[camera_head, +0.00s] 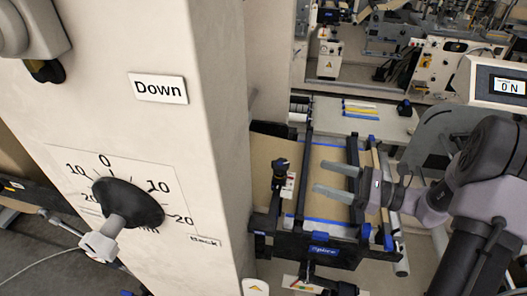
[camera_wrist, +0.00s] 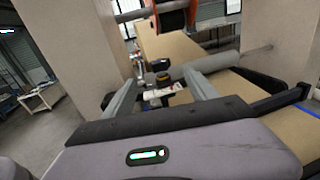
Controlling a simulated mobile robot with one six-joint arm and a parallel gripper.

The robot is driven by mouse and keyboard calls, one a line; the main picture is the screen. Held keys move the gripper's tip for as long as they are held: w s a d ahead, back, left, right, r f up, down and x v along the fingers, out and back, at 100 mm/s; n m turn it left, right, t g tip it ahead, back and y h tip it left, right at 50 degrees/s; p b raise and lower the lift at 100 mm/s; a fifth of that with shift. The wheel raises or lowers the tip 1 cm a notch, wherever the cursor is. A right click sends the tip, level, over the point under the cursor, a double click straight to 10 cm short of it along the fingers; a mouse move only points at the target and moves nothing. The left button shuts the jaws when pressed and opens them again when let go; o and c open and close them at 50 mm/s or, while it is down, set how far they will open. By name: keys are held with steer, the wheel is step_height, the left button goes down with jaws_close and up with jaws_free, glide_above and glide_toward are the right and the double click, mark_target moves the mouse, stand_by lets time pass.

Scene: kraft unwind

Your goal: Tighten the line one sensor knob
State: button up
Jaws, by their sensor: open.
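A small black knob (camera_head: 281,165) stands on a bracket at the left side of the splice table. A white and red label (camera_head: 288,186) sits just below it, too small to read. My gripper (camera_head: 318,179) is open and empty, its two fingers pointing left toward the knob, with a gap between them and it. In the wrist view, a dark knob with a yellowish band (camera_wrist: 163,78) shows between the open fingers (camera_wrist: 160,90), beyond their tips, above a white and red label (camera_wrist: 159,93). I cannot read which knob is line one.
A cream machine column (camera_head: 200,130) with a "Down" sign (camera_head: 158,88) and a large black dial (camera_head: 128,203) stands at left. The splice table (camera_head: 322,222) has dark rails and brown web. Another black knob (camera_head: 404,107) stands behind. A roller (camera_wrist: 205,65) crosses the wrist view.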

mark_target(281, 170)
steer(key=x, duration=1.6)
steer(key=shift+a+p, duration=0.25)
steer(key=shift+p, duration=0.1)
steer(key=shift+s, duration=0.15)
steer(key=c, duration=1.4)
